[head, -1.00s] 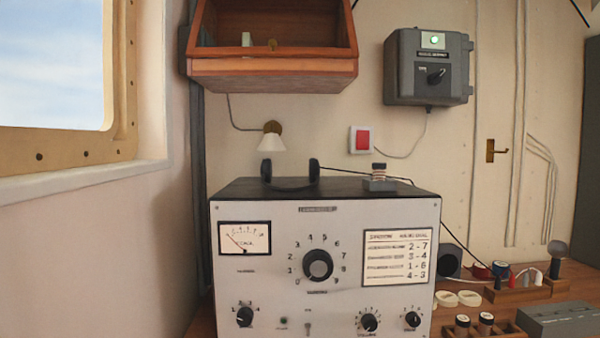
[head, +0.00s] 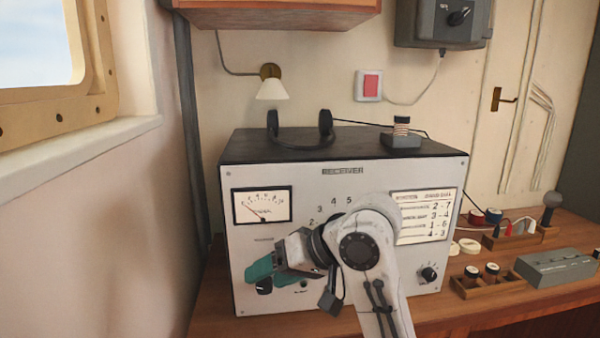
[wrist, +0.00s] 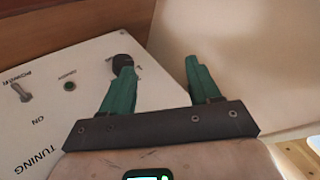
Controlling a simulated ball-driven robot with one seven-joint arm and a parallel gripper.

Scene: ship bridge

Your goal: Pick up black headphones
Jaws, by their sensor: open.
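The black headphones (head: 299,141) lie on top of the receiver, near the left part of its dark top, with both ear cups standing up and the band between them. My gripper (head: 260,275) is in front of the receiver's white front panel, low at the left, well below the headphones. Its green fingers point left in the head view. In the wrist view my gripper (wrist: 155,72) has its two green fingers apart with nothing between them. One finger overlaps a black knob on the panel; I cannot tell whether it touches. The headphones are not in the wrist view.
The receiver (head: 400,275) stands on a wooden desk (head: 490,312). A lamp (head: 271,88) and a wooden shelf (head: 275,15) are above. The wall and window ledge (head: 80,150) are close at left.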

